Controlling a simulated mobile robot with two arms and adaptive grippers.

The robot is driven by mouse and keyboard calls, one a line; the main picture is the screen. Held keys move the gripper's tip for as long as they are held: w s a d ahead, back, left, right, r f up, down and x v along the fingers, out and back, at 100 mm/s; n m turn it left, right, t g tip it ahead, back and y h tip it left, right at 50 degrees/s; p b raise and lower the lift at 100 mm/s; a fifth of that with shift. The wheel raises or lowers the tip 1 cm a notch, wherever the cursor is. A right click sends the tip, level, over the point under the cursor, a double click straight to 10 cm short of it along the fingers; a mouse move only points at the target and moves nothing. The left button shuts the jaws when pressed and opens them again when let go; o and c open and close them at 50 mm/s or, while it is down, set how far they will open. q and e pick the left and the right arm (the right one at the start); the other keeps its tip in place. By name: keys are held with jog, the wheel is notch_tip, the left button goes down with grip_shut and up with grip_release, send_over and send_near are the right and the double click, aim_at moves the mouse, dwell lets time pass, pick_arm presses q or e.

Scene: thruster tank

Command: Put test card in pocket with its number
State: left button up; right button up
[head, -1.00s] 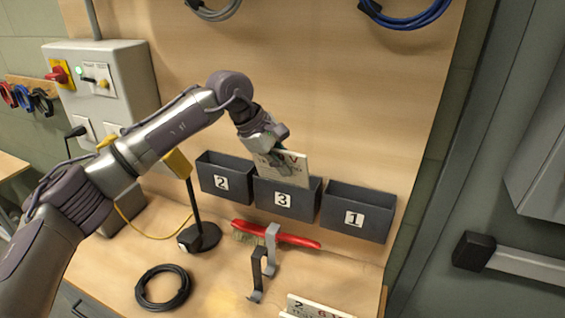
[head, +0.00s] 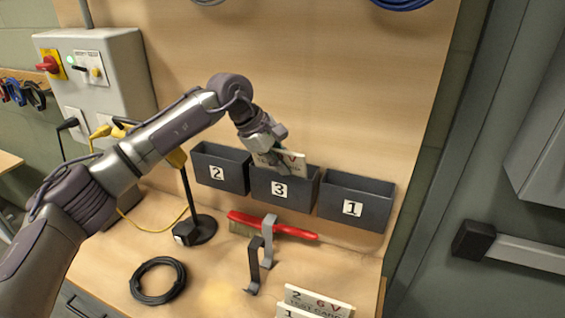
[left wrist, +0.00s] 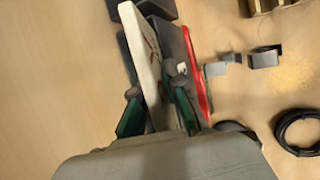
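My left gripper (head: 273,160) is at the mouth of the middle pocket, marked 3 (head: 301,188). It looks shut on a pale test card (head: 294,158); the card (left wrist: 146,52) also lies between the green-padded fingers (left wrist: 158,112) in the left wrist view. The card's lower part is hidden behind the pocket's front wall, so it looks partly inside. Its number is covered by the gripper; a red V shows. Pocket 2 (head: 235,177) is on the left and pocket 1 (head: 374,212) on the right. My right gripper is out of view.
Two more test cards stand at the front edge, one marked 2 (head: 318,302) and one marked 1 (head: 291,313). A red-handled brush (head: 285,229), metal hooks (head: 268,243), a black cable coil (head: 158,280) and a black stand (head: 196,229) are on the bench below the pockets.

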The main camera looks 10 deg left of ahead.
pick_arm(q)
jog(key=o, duration=0.4)
jog(key=v, duration=1.2)
